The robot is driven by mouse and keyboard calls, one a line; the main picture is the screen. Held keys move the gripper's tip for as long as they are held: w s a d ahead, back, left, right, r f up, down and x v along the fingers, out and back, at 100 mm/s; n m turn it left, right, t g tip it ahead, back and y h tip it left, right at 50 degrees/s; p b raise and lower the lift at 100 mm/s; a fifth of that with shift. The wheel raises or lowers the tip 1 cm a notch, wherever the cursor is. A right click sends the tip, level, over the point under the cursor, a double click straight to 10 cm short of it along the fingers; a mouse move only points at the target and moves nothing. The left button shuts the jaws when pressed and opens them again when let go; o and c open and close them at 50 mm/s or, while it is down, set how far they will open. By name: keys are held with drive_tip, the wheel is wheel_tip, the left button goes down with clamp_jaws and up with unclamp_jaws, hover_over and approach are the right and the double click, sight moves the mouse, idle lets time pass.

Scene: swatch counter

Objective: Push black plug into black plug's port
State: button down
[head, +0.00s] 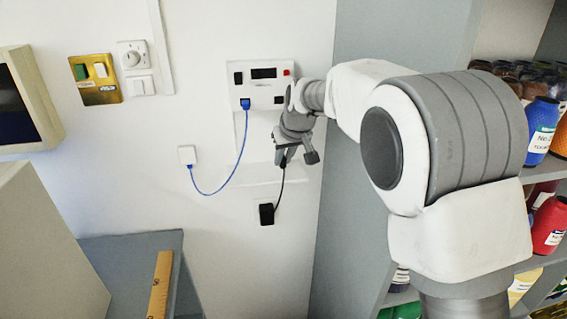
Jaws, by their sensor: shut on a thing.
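My gripper (296,155) is in front of the wall, just below the right part of the white wall panel (262,88). It is shut on the black plug, which is mostly hidden between the fingers. A black cable (280,186) hangs from the gripper down to a black box (267,214) on the wall. The panel has a dark display, a small black opening (279,100) at its lower right and a black square (238,78) at its upper left. I cannot tell which is the black plug's port. The plug is apart from the panel, below it.
A blue plug (245,103) sits in the panel's lower edge, its blue cable (222,190) looping to a white wall box (187,155). A red part (287,72) is at the panel's upper right. Shelves with jars (540,130) stand at right. A ruler (161,285) lies at lower left.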

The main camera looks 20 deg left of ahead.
wheel_tip(320, 180, up, 9)
drive_tip(key=shift+s+d+f, duration=0.1)
drive_tip(key=shift+f, duration=0.05)
idle(0.5)
